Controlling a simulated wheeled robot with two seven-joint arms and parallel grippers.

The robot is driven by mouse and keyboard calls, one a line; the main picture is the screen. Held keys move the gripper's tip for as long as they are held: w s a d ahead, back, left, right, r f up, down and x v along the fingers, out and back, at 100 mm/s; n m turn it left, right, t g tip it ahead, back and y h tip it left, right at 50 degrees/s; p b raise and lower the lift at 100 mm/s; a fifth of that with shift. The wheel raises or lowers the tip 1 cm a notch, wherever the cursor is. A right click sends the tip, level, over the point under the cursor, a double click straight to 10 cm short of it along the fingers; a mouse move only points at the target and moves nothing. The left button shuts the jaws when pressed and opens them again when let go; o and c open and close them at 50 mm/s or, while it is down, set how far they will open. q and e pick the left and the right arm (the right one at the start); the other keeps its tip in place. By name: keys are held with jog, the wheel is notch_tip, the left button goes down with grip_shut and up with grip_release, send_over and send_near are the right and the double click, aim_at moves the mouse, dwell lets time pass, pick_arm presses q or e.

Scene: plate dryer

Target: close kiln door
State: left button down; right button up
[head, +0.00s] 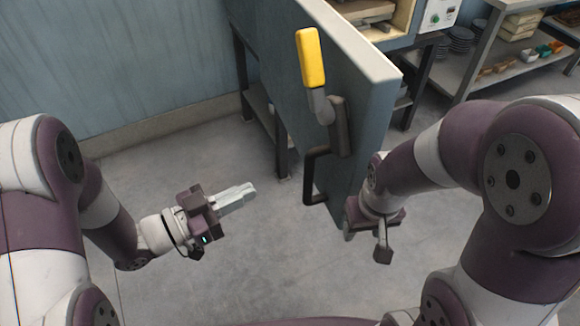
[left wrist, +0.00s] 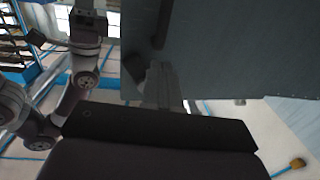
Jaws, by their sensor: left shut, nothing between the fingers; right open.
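The kiln door (head: 350,75) is a thick grey-blue slab standing swung open, edge toward me, in the head view. Its outer face carries a yellow-gripped lever (head: 311,60) and a dark bar handle (head: 312,178). The kiln opening (head: 390,18) shows behind the door at the top. My left gripper (head: 252,190) is shut and empty, to the left of the bar handle and apart from it. The door (left wrist: 230,50) fills much of the left wrist view, beyond my left fingers (left wrist: 160,85). My right gripper (head: 368,235) is open at the door's lower right edge; whether it touches is unclear.
A metal shelf unit (head: 480,60) with plates and small coloured pieces stands at the back right. A dark-legged stand (head: 268,115) is behind the door at left. The grey floor (head: 180,285) between my arms is clear.

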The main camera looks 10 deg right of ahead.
aim_at(306, 165)
pick_arm(q)
jog(key=x, duration=1.1)
jog(key=shift+w+f+b, duration=0.1)
jog(key=shift+b, duration=0.2)
